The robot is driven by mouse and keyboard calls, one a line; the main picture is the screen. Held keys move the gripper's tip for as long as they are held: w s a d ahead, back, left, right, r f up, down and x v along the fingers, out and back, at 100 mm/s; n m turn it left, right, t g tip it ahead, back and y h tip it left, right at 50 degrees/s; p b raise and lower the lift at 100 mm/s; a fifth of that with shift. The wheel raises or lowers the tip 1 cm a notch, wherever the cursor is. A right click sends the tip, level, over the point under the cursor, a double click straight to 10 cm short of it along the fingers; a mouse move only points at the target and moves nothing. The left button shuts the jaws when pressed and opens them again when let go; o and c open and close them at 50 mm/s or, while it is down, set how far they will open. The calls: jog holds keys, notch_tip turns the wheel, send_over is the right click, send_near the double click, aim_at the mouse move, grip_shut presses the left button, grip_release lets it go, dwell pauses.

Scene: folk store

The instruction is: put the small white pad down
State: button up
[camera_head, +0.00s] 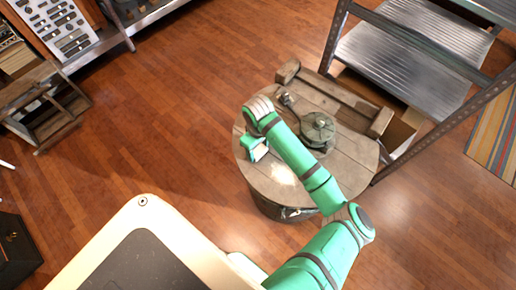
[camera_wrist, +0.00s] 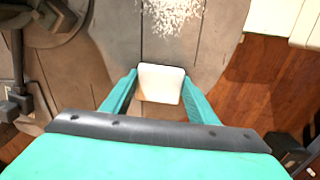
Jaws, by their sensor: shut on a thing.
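The small white pad (camera_wrist: 160,84) is between the two green fingers of my gripper (camera_wrist: 158,88) in the wrist view. The fingers are shut on its left and right sides. In the head view the pad (camera_head: 260,152) shows as a small pale patch at my gripper (camera_head: 256,153), over the left part of the round wooden table (camera_head: 352,160). I cannot tell whether the pad touches the table top.
A white grainy patch (camera_wrist: 172,14) lies on the table, and shows in the head view (camera_head: 284,174). A dark round metal device (camera_head: 318,128) stands right of my gripper. A wooden beam (camera_head: 335,96) lies along the far edge. A metal shelf (camera_head: 405,60) stands behind.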

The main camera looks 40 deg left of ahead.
aim_at(258, 151)
jog(key=shift+f, duration=0.2)
jog(key=shift+s+f, duration=0.15)
jog(key=shift+f, duration=0.3)
jog(key=o, duration=1)
notch_tip(258, 151, up, 14)
jog(key=shift+f, duration=0.25)
